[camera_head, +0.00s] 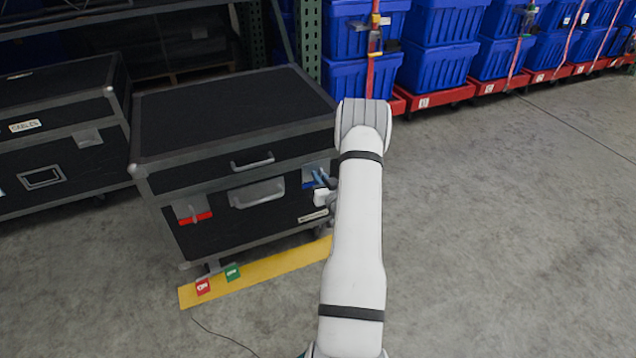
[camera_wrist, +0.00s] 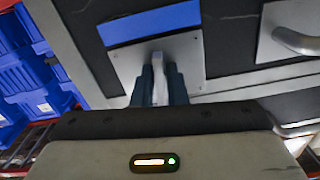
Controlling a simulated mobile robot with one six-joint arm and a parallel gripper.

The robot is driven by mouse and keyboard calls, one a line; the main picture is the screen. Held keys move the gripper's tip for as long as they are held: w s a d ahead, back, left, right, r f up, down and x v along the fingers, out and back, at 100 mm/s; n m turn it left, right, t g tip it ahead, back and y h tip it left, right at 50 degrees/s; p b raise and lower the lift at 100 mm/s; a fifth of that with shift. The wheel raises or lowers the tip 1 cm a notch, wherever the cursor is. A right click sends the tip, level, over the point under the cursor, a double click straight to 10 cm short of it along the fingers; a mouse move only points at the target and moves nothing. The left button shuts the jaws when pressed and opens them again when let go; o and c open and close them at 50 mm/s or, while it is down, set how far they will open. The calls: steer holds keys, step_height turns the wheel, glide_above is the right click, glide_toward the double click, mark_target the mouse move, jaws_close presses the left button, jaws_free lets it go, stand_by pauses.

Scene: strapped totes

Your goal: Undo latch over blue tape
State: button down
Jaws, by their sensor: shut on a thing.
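A black case (camera_head: 230,110) with grey edges stands on the floor. The latch over blue tape is at the right of its front face. In the wrist view its metal plate (camera_wrist: 190,58) and pale lever (camera_wrist: 157,62) show beside the blue tape (camera_wrist: 150,26); the tape also shows in the head view (camera_head: 308,186). My gripper (camera_wrist: 158,80) is shut on the lever, one dark finger on each side. In the head view my gripper (camera_head: 322,180) is partly hidden behind my white arm. Another latch (camera_head: 190,208), over red tape (camera_head: 196,218), is at the front left.
Another black case (camera_head: 60,125) stands close on the left. Blue totes (camera_head: 440,65) on red dollies (camera_head: 440,98) line the back right. A yellow strip (camera_head: 270,267) with red and green tags lies before the case. A thin cable lies on the floor. The floor at right is clear.

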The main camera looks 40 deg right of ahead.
steer(key=shift+d+r+n+b, duration=0.15)
steer(key=shift+n+b, duration=0.25)
steer(key=shift+n, duration=0.4)
steer(key=shift+r, duration=0.1)
steer(key=c, duration=1.6)
jaws_free()
steer(key=shift+o, duration=0.2)
steer(key=p+v, duration=0.2)
steer(key=v, duration=0.6)
steer(key=shift+w, duration=0.15)
